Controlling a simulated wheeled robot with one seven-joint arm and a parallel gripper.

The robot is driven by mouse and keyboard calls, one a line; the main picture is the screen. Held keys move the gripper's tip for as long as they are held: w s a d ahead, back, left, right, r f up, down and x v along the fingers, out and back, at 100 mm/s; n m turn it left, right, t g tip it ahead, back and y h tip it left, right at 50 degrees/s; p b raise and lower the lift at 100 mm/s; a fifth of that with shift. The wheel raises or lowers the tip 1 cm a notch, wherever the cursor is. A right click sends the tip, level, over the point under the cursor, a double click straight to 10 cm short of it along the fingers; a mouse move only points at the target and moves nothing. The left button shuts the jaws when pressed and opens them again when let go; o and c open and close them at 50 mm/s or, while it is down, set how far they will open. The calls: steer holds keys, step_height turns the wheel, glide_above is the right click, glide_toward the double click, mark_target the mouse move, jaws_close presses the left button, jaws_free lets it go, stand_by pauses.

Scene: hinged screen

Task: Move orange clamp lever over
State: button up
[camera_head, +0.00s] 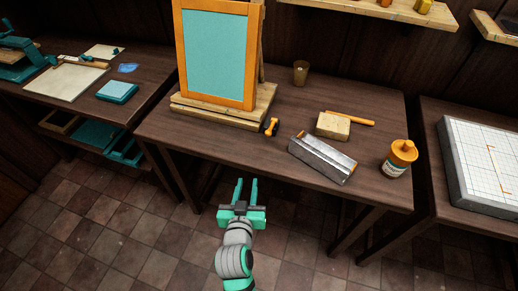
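A small orange lever (272,127) sits at the front right corner of the wooden base (218,111) of the hinged screen. The screen has an orange frame (249,62) around a teal panel (215,55) and stands upright on the table. My gripper (246,181) is in front of the table's near edge, lower in the picture than the lever and apart from it. Its two teal fingers are spread with a gap between them, and nothing is held.
On the same table (215,147) lie a metal trough (323,157), a tan block (333,125), an orange stick (350,118), an orange-capped jar (398,158) and a brown cup (300,73). Side tables stand left and right. The table's front left is clear.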

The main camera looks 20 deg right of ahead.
mark_target(267, 135)
steer(key=w+d+r+m+h, duration=0.1)
steer(key=w+d+r, duration=0.1)
steer(key=r, duration=0.1)
steer(key=w+d+r+m+g+h, duration=0.1)
steer(key=w+r, duration=0.1)
steer(key=r, duration=0.1)
steer(key=w+d+r+m, duration=0.1)
steer(key=w+d+r, duration=0.1)
steer(key=r, duration=0.1)
steer(key=shift+w+d+h, duration=0.3)
steer(key=shift+d+h, duration=0.05)
steer(key=shift+h, duration=0.05)
steer(key=shift+w+d, duration=0.25)
steer(key=shift+w, duration=0.05)
steer(key=x, duration=0.7)
steer(key=shift+d+f, duration=0.15)
steer(key=c, duration=0.5)
